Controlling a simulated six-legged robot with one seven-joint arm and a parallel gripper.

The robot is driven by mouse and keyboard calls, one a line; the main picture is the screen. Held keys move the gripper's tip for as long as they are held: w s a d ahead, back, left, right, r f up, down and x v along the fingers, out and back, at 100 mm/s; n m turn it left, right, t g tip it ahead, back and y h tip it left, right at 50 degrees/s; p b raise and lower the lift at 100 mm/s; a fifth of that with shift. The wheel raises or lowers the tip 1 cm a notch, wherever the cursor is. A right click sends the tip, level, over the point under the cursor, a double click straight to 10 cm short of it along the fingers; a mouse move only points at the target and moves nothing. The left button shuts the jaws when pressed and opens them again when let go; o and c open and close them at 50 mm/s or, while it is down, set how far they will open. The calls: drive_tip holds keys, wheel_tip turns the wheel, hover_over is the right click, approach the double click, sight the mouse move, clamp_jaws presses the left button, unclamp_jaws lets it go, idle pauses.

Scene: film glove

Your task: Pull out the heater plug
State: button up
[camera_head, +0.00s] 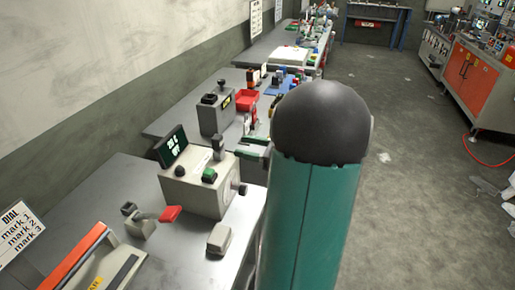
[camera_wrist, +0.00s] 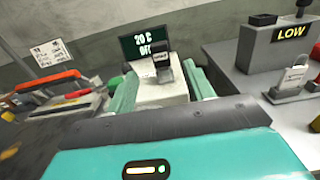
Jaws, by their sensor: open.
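The heater is a light grey box (camera_head: 200,185) on the near bench, with a dark display (camera_head: 172,146) that reads "20 C OFF" in the wrist view (camera_wrist: 150,45). A dark grey upright piece with a pale label, apparently the plug (camera_head: 218,148), stands on its top; it also shows in the wrist view (camera_wrist: 162,68). My gripper (camera_wrist: 160,80) is open, its teal fingers to the left and right of the heater and the plug in that view. The plug appears between the fingers but beyond them; I see no contact. My arm hides part of the head view.
A grey box (camera_head: 215,113) with a "LOW" display stands on the bench behind. A red-handled lever (camera_head: 170,214) and a small grey block (camera_head: 219,238) lie near the heater. A dial sign (camera_head: 18,233) is at far left. The floor at right is mostly clear.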

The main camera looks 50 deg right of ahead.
sight(212, 140)
drive_tip(key=x, duration=1.1)
drive_tip(key=shift+w+f, duration=0.1)
drive_tip(key=shift+w, duration=0.1)
drive_tip(key=c, duration=1.1)
